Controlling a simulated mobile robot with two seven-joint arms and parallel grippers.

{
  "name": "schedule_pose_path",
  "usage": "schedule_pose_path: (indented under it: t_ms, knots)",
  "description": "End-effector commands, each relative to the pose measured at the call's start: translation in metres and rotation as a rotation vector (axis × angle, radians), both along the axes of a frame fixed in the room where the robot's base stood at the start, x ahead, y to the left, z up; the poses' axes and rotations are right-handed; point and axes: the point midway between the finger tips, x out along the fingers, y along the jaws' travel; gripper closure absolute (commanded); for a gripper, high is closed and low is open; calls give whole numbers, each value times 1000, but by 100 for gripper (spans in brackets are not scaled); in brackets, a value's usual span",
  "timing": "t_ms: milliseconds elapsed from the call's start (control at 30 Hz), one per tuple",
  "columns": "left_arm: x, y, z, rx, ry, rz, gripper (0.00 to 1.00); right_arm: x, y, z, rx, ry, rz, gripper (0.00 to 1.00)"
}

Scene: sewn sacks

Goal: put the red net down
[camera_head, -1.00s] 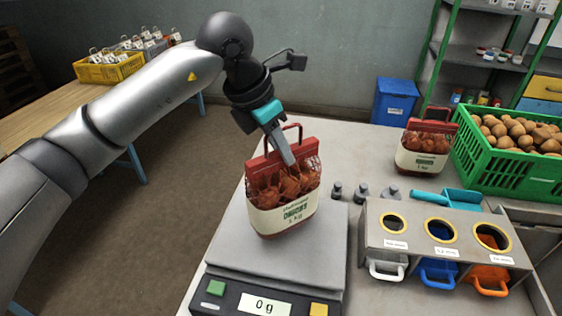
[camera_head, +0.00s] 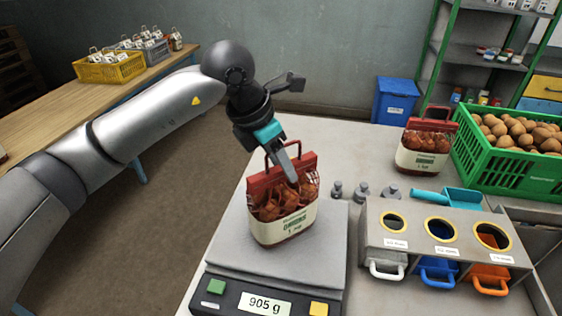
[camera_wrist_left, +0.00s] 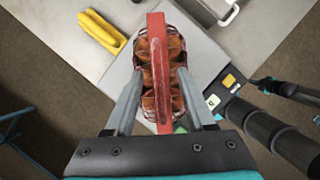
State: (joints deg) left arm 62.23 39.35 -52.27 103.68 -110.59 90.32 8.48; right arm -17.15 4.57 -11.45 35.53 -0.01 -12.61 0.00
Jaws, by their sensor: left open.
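The red net (camera_head: 283,208) of onions, with a white label band and a red top handle, stands on the scale's grey plate (camera_head: 325,245). The scale display (camera_head: 264,305) reads 905 g. My left gripper (camera_head: 290,170) is at the top of the net, beside its handle. In the left wrist view its two fingers (camera_wrist_left: 160,103) are open, one on each side of the net (camera_wrist_left: 160,60), with the red handle strip between them. The net's underside is hidden.
A second red net (camera_head: 424,147) stands at the back right beside a green crate (camera_head: 510,165) of potatoes. Small weights (camera_head: 362,191), a teal scoop (camera_head: 455,199) and a grey holder with three round openings (camera_head: 440,258) are right of the scale.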

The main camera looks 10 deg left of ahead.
Motion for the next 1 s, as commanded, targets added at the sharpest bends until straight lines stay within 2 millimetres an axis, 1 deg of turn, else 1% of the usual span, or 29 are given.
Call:
schedule_pose_path:
  t_ms: [167,267,367,600,700,800,1000]
  knots:
    - [0,0,1,0,0,0,45,0,0,1,0,0,0,100]
    - [0,1,7,0,-3,1,45,0,0,3,0,0,0,100]
    - [-4,6,21,0,-5,2,45,0,0,1,0,0,0,100]
    - [-18,20,71,-1,-6,1,45,0,0,0,0,0,0,100]
    - [-24,25,88,1,-5,2,45,0,0,-1,0,0,0,100]
    - [-28,29,101,1,-3,1,45,0,0,-1,0,0,0,100]
    - [-32,33,113,1,-1,0,45,0,0,-1,0,0,0,100]
